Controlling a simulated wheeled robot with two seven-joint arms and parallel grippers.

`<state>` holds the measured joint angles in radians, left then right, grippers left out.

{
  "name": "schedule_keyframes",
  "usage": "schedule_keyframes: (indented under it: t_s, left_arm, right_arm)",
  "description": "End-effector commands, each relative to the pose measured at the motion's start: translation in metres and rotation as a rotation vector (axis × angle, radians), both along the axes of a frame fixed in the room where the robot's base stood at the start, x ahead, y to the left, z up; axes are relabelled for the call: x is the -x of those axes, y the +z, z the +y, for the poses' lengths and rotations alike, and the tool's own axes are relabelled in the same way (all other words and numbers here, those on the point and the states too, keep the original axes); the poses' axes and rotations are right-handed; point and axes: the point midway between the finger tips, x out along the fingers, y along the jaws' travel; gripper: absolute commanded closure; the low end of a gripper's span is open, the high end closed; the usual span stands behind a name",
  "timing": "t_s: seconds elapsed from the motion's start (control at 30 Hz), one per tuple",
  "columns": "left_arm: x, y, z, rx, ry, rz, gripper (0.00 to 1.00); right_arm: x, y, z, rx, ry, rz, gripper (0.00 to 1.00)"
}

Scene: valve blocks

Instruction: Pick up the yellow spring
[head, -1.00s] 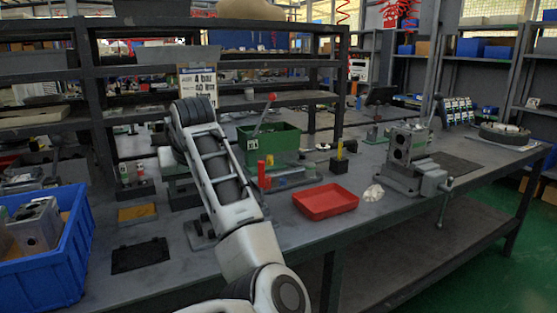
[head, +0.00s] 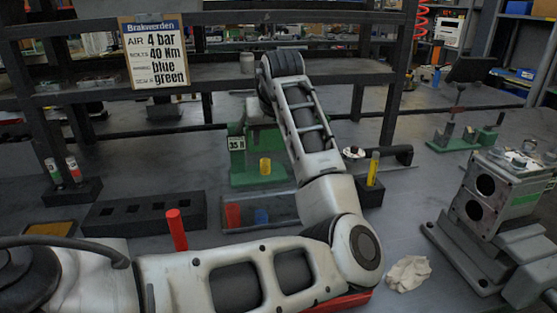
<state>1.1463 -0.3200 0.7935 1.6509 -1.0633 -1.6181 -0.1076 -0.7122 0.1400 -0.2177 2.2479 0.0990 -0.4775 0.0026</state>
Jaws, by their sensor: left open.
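A small yellow cylinder (head: 265,167), likely the yellow spring, stands against the green fixture (head: 247,177) with the "35 N" label; its coils are too small to make out. My left arm comes in from the left, bends at the elbow and reaches up over the bench. My left gripper (head: 262,112) is mostly hidden behind my forearm, above and behind the yellow cylinder. It is open, and I see nothing held. A red piece (head: 233,215) and a blue piece (head: 262,216) sit in front of the fixture. My right gripper is out of view.
A dark block (head: 370,190) with a yellow-topped piece stands right of my forearm. A black block with holes (head: 145,214) lies left. A red upright handle (head: 177,230) rises behind my upper arm. A grey valve block (head: 490,195) stands right, a crumpled white cloth (head: 408,273) before it.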

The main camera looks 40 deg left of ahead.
Motion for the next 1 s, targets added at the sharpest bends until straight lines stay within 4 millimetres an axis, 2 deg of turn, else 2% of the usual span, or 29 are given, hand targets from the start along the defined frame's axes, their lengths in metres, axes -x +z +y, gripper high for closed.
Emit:
schedule_keyframes:
  t_s: [0.1, 0.3, 0.57, 0.83, 1.0]
  left_arm:
    - [-0.008, -0.025, 0.012, 0.001, -0.001, 0.005, 0.49]
    - [-0.022, -0.058, 0.029, 0.001, 0.0, 0.003, 0.49]
    - [-0.03, -0.075, 0.038, 0.001, -0.001, -0.001, 0.49]
    - [-0.044, -0.105, 0.057, 0.001, 0.001, 0.001, 0.49]
    - [-0.049, -0.115, 0.061, 0.001, 0.0, -0.001, 0.49]
  right_arm:
    - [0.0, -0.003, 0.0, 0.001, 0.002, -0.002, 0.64]
    - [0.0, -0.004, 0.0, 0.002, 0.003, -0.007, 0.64]
    - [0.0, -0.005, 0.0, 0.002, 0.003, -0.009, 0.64]
    - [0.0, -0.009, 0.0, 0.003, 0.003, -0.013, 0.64]
    - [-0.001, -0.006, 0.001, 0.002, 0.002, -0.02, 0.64]
